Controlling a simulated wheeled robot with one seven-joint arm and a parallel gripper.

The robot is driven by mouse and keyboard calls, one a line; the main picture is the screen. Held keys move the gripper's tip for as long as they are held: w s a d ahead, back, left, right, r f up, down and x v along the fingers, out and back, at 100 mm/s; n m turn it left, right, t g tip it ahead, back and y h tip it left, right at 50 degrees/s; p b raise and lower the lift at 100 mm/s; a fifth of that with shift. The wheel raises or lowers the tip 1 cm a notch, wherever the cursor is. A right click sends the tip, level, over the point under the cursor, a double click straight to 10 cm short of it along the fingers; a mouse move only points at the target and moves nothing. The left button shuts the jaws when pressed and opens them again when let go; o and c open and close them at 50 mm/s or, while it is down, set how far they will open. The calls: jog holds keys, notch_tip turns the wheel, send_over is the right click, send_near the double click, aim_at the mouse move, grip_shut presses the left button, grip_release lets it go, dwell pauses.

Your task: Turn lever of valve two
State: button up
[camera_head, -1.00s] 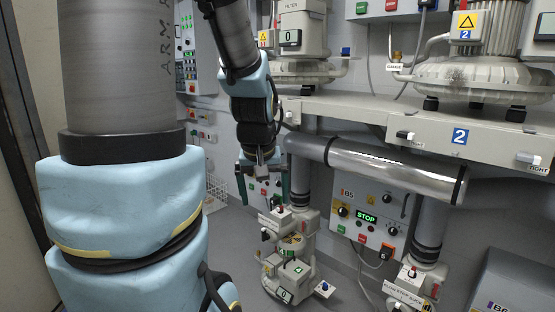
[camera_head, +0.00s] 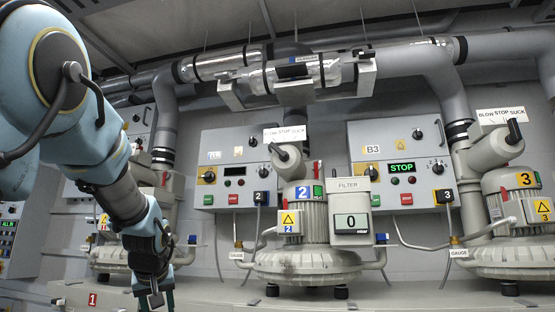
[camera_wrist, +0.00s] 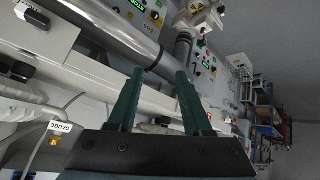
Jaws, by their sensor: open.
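Valve two (camera_head: 289,163) sits on top of the blower marked 2 (camera_head: 309,220), in the middle of the head view. Its short black lever (camera_head: 278,151) is under a white sign reading BLOW STOP SUCK (camera_head: 285,134), and the lever seems to lean toward the upper left. My gripper (camera_head: 155,299) hangs low at the left in the head view, pointing down, well apart from the valve. In the wrist view my gripper (camera_wrist: 159,75) shows two green fingers spread apart with nothing between them. Valve two is not clearly identifiable in the wrist view.
Blower 3 with its own valve (camera_head: 490,151) stands at the right. A filter box (camera_head: 351,212) showing 0 is beside blower 2. Control panels (camera_head: 232,165) line the wall, and pipes (camera_head: 215,68) run overhead. A gauge tap (camera_wrist: 54,140) shows in the wrist view.

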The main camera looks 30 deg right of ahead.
jog(key=w+d+r+t+h, duration=0.1)
jog(key=d+r+t+h, duration=0.2)
jog(key=d+r, duration=1)
jog(key=n+t+h+b, duration=0.1)
jog(key=t+h, duration=0.1)
jog(key=h, duration=0.4)
send_near(280, 151)
jog(key=p+x, duration=0.5)
jog(key=x, duration=0.3)
jog(key=shift+w+d+r+p, duration=0.1)
jog(key=shift+w+p, duration=0.1)
jog(key=shift+p, duration=0.1)
jog(key=shift+w+d, duration=0.35)
jog(key=shift+f, duration=0.2)
grip_shut()
